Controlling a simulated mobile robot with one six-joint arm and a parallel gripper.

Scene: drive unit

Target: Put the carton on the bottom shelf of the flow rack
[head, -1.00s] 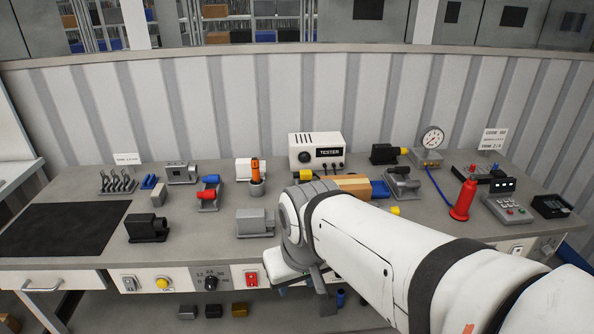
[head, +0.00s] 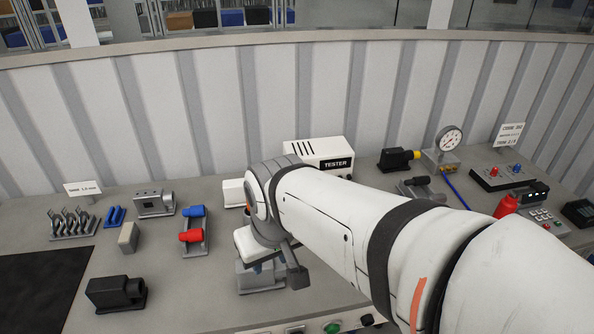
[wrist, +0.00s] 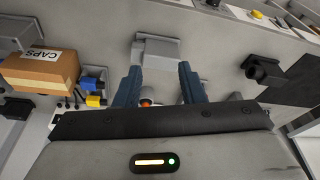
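The carton, a brown box with a white CAPS label, lies on the bench at the left of the wrist view (wrist: 40,70). It is hidden behind my arm in the head view now. My gripper (wrist: 159,70) is open, with its two blue fingers apart and nothing held between them. It is above the bench, to the right of the carton in the wrist view and apart from it. A grey block (wrist: 157,50) shows just beyond the fingertips. I cannot make out the flow rack or its bottom shelf.
The bench is crowded. A white tester (head: 322,157), a gauge (head: 449,140), a black motor-like part (head: 398,159), a red-and-blue fixture (head: 193,233) and a black block (head: 116,293) stand on it. A corrugated wall (head: 230,110) closes the back. Shelves with bins show beyond it.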

